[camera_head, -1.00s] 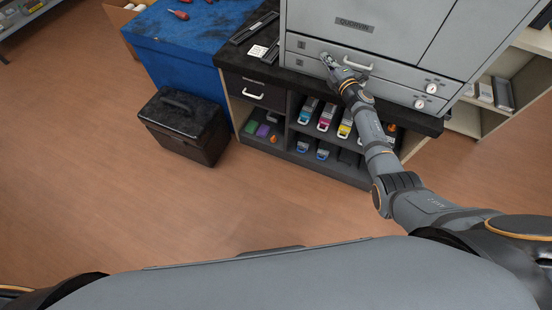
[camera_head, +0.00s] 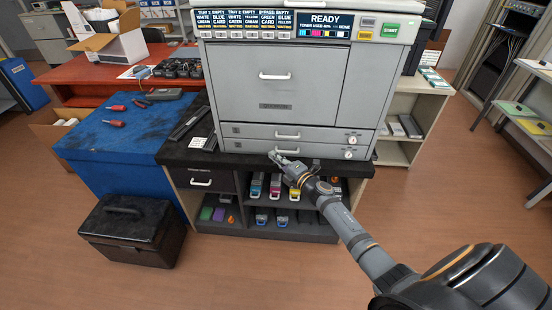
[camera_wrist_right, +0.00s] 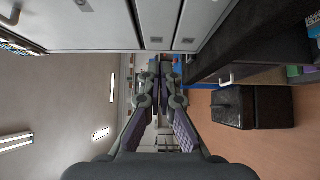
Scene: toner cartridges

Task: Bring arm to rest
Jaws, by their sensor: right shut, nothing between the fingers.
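My right arm comes in from the lower right in the head view. Its gripper (camera_head: 276,157) is in front of the lower drawers of the grey printer (camera_head: 270,90), near the front edge of the black counter top. The fingers are together and hold nothing. In the right wrist view the closed fingers (camera_wrist_right: 161,62) point along the printer front (camera_wrist_right: 90,25), with a gap between them and the drawer faces. My left gripper is not in either view.
A dark cabinet (camera_head: 205,200) under the printer holds several toner cartridges. A black toolbox (camera_head: 130,230) stands on the floor at left, by a blue bench (camera_head: 85,150) with red-handled tools. A beige shelf (camera_head: 410,130) is at right. The front floor is open.

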